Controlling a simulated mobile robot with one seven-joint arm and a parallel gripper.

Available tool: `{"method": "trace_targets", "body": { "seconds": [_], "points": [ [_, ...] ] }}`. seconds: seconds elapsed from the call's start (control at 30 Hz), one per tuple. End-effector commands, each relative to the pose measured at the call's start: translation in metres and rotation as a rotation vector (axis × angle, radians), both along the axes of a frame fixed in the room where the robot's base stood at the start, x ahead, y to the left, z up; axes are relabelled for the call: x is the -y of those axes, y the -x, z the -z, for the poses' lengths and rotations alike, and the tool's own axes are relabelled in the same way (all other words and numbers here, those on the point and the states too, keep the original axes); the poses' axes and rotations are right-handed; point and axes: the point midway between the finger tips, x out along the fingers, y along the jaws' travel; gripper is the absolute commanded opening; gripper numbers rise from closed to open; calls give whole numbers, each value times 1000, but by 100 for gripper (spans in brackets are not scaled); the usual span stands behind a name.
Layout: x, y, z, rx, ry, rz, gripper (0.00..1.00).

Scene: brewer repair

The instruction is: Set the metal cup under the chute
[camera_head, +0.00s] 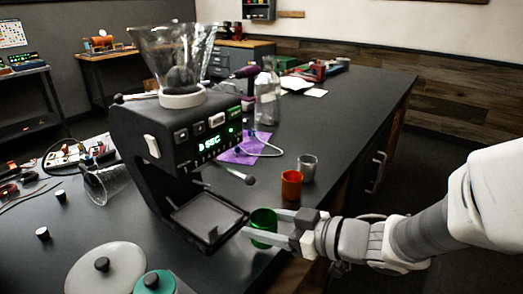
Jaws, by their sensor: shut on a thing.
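The metal cup (308,167) looks grey and stands upright on the dark counter, right of the machine and behind an orange cup (291,184). My gripper (268,226) reaches in from the right and is shut on a green cup (264,222), at the counter's front edge, right of the drip tray. I cannot tell whether the green cup touches the counter. The black brewer (170,150) has a lit green display and a clear hopper on top. Its drip tray (208,224) looks empty. The chute is not clearly visible under the head.
A grey lid (105,270) and a teal lid (154,283) are in front.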

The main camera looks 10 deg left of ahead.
Motion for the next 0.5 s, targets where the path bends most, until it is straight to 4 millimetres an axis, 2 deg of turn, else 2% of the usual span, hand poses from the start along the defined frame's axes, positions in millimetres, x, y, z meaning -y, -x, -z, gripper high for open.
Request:
{"method": "trace_targets", "body": {
  "seconds": [0.03,0.17,0.23,0.5],
  "points": [
    [-5,-1,-8,-8,0,-3,7],
    [-16,-5,-6,-10,3,-1,7],
    [-32,-12,3,0,4,-5,7],
    [-93,-39,2,0,3,-2,7]
  ]
}}
